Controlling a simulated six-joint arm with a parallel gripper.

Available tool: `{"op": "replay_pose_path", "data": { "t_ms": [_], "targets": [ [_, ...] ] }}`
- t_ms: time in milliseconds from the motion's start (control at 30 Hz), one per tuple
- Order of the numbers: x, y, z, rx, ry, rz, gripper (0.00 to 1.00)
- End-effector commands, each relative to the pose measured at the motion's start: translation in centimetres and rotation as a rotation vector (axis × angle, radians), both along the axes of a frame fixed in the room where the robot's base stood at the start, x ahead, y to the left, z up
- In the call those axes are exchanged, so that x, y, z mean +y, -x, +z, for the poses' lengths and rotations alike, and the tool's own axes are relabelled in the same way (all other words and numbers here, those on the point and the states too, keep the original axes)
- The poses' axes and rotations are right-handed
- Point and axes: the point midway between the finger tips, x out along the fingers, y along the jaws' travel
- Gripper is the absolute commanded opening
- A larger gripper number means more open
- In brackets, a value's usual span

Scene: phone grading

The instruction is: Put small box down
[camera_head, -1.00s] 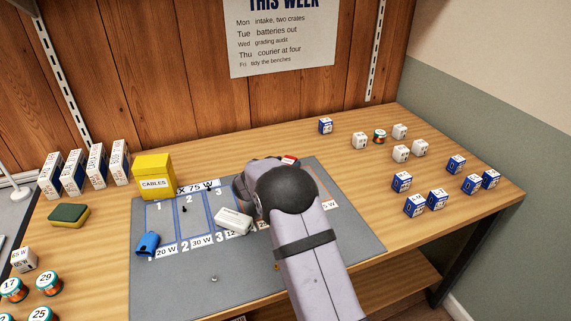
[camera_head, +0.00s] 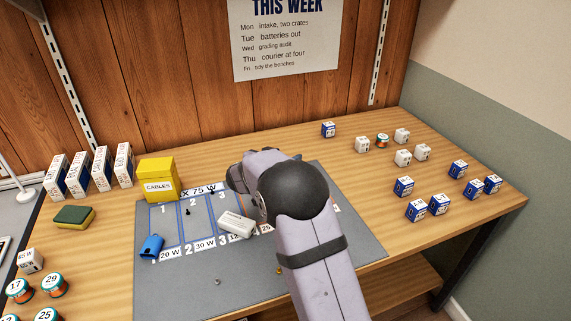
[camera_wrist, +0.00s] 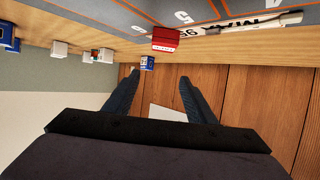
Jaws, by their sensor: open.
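My gripper (camera_wrist: 158,98) is open and empty in the wrist view, its dark fingers pointing toward the wooden back wall. A small white box (camera_head: 237,223) lies tilted on the mat near lane 3. A small blue and white box (camera_head: 328,129) stands at the back of the table; it also shows past the fingers in the wrist view (camera_wrist: 147,63). Which one the task means, I cannot tell.
A yellow cables box (camera_head: 157,178) and a blue item (camera_head: 151,246) are at the mat's left. Several white boxes (camera_head: 403,158) and blue boxes (camera_head: 404,187) stand on the right. The wooden table (camera_head: 365,190) is bare between mat and boxes.

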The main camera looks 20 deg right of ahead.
Motion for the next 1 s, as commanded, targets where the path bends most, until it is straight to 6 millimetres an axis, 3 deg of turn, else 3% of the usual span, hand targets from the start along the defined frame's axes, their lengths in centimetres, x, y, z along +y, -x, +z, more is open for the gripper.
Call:
{"op": "replay_pose_path", "data": {
  "t_ms": [200, 767, 1000],
  "targets": [
    [0.0, 0.0, 1.9, 0.0, 0.0, 0.0, 0.51],
    [0.1, 0.0, 2.2, -0.001, -0.004, 0.005, 0.51],
    [2.6, -0.5, 3.4, -0.03, -0.106, 0.147, 0.51]
  ]
}}
